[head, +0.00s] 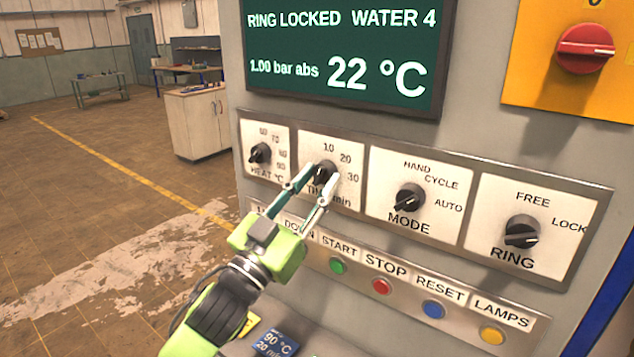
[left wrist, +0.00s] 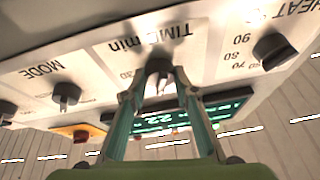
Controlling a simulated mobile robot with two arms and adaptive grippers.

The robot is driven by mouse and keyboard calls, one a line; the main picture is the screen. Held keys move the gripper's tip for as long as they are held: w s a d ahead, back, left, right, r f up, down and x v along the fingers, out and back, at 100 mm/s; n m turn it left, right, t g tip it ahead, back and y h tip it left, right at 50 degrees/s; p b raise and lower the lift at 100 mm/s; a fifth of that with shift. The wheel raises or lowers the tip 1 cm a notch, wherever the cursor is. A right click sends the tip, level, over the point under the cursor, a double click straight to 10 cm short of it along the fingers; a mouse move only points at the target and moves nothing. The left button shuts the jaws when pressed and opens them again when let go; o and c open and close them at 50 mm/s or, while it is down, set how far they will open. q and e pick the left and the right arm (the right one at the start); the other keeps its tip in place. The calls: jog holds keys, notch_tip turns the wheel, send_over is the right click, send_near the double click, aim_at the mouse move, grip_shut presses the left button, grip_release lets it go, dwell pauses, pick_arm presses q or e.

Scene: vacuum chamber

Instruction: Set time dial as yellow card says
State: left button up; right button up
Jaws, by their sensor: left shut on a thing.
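The time dial (head: 325,170) is a black knob on a white plate marked 10, 20, 30 and min. My left gripper (head: 312,186) is shut on its knob, with one finger on each side. In the left wrist view the time dial (left wrist: 158,67) sits between the two fingertips (left wrist: 156,84); its setting is hard to read. A yellow card (head: 248,324) shows only in part low in the head view, behind my arm, and its text cannot be read. A blue card (head: 277,341) beside it reads 90 °C and 20 min. My right gripper is not in view.
The heat dial (head: 260,153) is close on the left, the mode dial (head: 409,198) and ring dial (head: 522,231) on the right. Several push buttons, including green start (head: 337,266), sit below. The display (head: 345,55) reads 22 °C, ring locked, water 4.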

pick_arm(q)
jog(key=shift+w+a+m+g+h+p, duration=0.15)
jog(key=shift+m+g+h+p, duration=0.4)
jog(key=shift+m, duration=1.2)
jog(key=shift+a+m+g+h+p, duration=0.15)
jog(key=shift+m+g+h, duration=0.7)
jog(key=shift+m, duration=0.9)
jog(key=o, duration=1.1)
jog(key=shift+d, duration=0.1)
jog(key=v, duration=1.2)
jog(key=shift+w+f, duration=0.1)
jog(key=shift+f, duration=0.05)
